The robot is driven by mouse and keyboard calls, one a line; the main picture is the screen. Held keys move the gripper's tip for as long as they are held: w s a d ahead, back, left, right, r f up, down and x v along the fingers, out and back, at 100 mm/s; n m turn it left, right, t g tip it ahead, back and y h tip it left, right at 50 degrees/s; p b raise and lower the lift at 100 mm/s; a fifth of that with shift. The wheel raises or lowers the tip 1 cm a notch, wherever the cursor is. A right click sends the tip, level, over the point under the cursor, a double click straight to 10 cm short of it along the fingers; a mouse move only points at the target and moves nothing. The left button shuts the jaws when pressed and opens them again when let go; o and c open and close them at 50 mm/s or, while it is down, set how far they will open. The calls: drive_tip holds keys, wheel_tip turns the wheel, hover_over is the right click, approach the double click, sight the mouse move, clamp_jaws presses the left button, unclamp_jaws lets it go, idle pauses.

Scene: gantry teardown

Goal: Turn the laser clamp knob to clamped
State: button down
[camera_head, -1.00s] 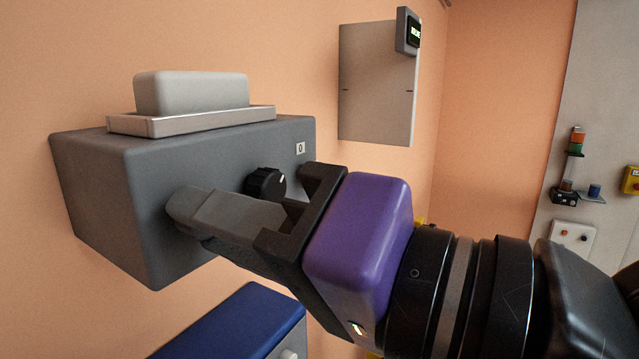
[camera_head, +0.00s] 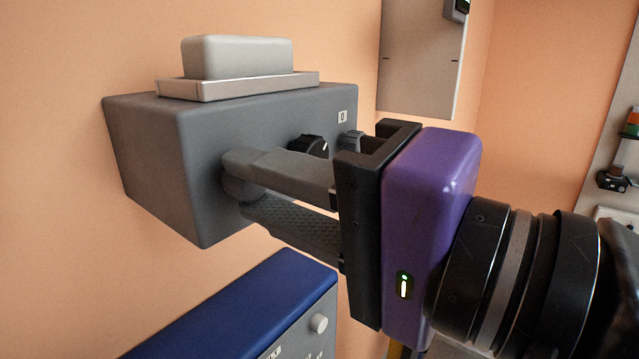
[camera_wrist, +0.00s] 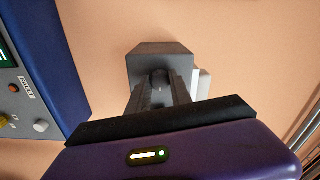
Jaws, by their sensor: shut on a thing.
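The laser clamp knob (camera_head: 234,188) is a grey round knob at the left of the grey box's front face, mostly hidden by my fingers. My gripper (camera_head: 238,180) is shut on it, one finger above and one below in the head view. In the wrist view, a dark round shape (camera_wrist: 160,78) shows between the two fingers, against the grey box (camera_wrist: 150,52). The fingers hide any marks around the knob, so its setting cannot be read.
The grey box (camera_head: 165,150) is on the orange wall and carries a light grey block (camera_head: 237,57) on a plate. A black knob (camera_head: 308,146) sits close behind my upper finger, below a "0" label (camera_head: 342,117). A blue-topped unit (camera_head: 235,305) lies below.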

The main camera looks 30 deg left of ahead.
drive_tip(key=c, duration=1.2)
unclamp_jaws()
drive_tip(key=shift+o, duration=0.2)
drive_tip(key=d+b, duration=0.2)
drive_tip(key=d, duration=0.5)
drive_tip(key=shift+s+d, duration=0.3)
drive_tip(key=shift+d, duration=0.1)
